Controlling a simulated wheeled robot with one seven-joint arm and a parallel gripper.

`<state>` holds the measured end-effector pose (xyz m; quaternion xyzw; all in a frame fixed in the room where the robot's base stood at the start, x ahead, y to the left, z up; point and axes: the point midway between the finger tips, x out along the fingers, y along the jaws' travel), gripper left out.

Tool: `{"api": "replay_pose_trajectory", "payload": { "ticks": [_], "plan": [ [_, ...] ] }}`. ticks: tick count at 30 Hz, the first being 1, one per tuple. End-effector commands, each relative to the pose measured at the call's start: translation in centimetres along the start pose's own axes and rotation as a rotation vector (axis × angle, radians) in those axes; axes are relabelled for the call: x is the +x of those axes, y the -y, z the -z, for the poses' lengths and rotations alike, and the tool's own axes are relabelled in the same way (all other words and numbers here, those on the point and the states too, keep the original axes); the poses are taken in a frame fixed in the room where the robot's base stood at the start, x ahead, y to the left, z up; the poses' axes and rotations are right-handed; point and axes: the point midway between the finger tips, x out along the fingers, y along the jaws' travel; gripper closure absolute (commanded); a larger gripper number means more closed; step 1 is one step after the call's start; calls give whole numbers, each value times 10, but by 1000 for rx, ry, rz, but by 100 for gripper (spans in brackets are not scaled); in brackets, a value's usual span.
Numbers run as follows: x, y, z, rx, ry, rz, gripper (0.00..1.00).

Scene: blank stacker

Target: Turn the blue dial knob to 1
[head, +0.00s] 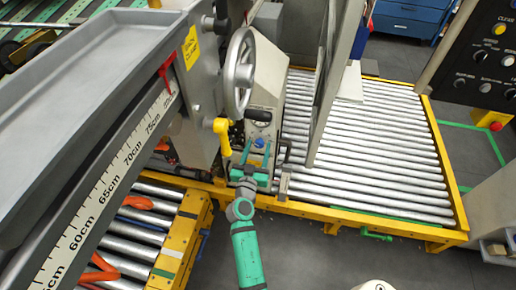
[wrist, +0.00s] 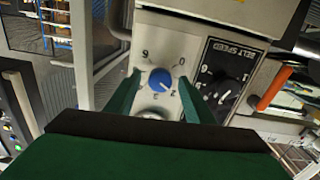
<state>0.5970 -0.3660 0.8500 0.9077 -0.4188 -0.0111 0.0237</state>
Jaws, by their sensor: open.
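The blue dial knob (wrist: 160,79) sits on a light panel in the middle of the wrist view, with printed numbers around it; 0 and 6 show above it and smaller marks below. Its pointer direction is too small to tell. It also shows in the head view as a small blue spot (head: 260,143) on the grey machine housing. My gripper (wrist: 154,92) is open, with one green finger on each side of the knob. I cannot tell whether the fingers touch it. In the head view my green gripper (head: 252,165) reaches up to the panel from below.
A black BELT SPEED dial panel (wrist: 225,75) is right of the knob, with an orange-handled lever (wrist: 273,88) beyond it. In the head view a handwheel (head: 239,72) stands above, a yellow handle (head: 222,135) is at left, and a roller conveyor (head: 365,150) lies at right.

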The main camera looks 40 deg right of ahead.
Motion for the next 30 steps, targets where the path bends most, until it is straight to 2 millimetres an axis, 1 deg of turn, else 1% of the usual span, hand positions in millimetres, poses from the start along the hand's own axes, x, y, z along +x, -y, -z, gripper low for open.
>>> {"api": "replay_pose_trajectory", "payload": {
  "ticks": [9,11,12,14,15,23,30],
  "plan": [
    [2,0,0,0,0,0,52],
    [2,0,0,-1,0,0,66],
    [2,0,0,-1,0,0,76],
    [2,0,0,-1,0,0,90],
    [2,0,0,-1,0,0,93],
    [2,0,0,-25,0,1,93],
    [2,1,0,-141,0,1,93]
  ]
}}
